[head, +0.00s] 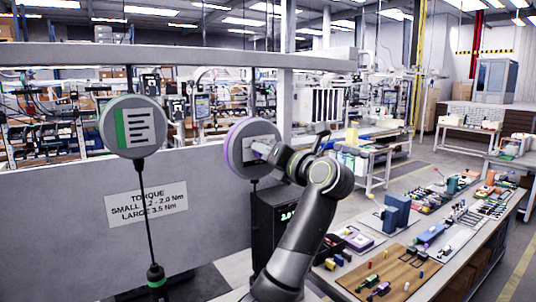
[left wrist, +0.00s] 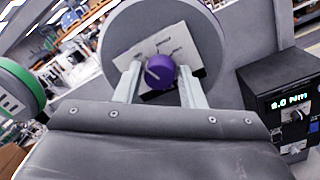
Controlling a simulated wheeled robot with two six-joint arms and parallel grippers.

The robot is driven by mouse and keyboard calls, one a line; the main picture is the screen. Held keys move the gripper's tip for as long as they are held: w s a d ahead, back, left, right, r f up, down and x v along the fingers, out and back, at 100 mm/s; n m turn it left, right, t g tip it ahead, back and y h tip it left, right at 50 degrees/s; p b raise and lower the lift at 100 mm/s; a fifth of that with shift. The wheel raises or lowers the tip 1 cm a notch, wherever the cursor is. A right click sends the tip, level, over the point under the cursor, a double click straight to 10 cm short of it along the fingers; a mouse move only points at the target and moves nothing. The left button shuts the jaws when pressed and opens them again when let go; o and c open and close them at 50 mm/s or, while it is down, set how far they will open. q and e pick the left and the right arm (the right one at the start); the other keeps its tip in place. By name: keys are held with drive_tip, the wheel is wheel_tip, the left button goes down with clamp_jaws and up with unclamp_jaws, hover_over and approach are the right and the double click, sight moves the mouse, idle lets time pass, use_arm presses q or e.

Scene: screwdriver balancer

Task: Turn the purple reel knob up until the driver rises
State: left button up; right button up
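The purple-rimmed reel (head: 232,152) hangs from the overhead beam in the head view; my left gripper (head: 263,149) reaches its face from the right. In the left wrist view the reel (left wrist: 205,40) fills the top middle. Its purple knob (left wrist: 160,72) has a pale pointer line toward the lower left and sits on a white label plate (left wrist: 192,50). My left gripper's fingers (left wrist: 158,75) stand open on either side of the knob, with visible gaps. The purple reel's driver cannot be made out, with my arm near the space below. My right gripper is not in view.
A green-striped reel (head: 133,126) hangs at left, with its driver (head: 156,278) low on a cable. A torque sign (head: 147,203) is on the grey panel. A dark box (left wrist: 292,105) reading 2.0 Nm stands close at right. A cluttered workbench (head: 440,275) lies further right.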

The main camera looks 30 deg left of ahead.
use_arm(q)
drive_tip(key=shift+o, duration=1.4)
drive_tip(key=b+v, duration=0.8)
drive_tip(key=v, duration=0.9)
drive_tip(key=shift+d+b, duration=0.2)
drive_tip(key=shift+b, duration=0.15)
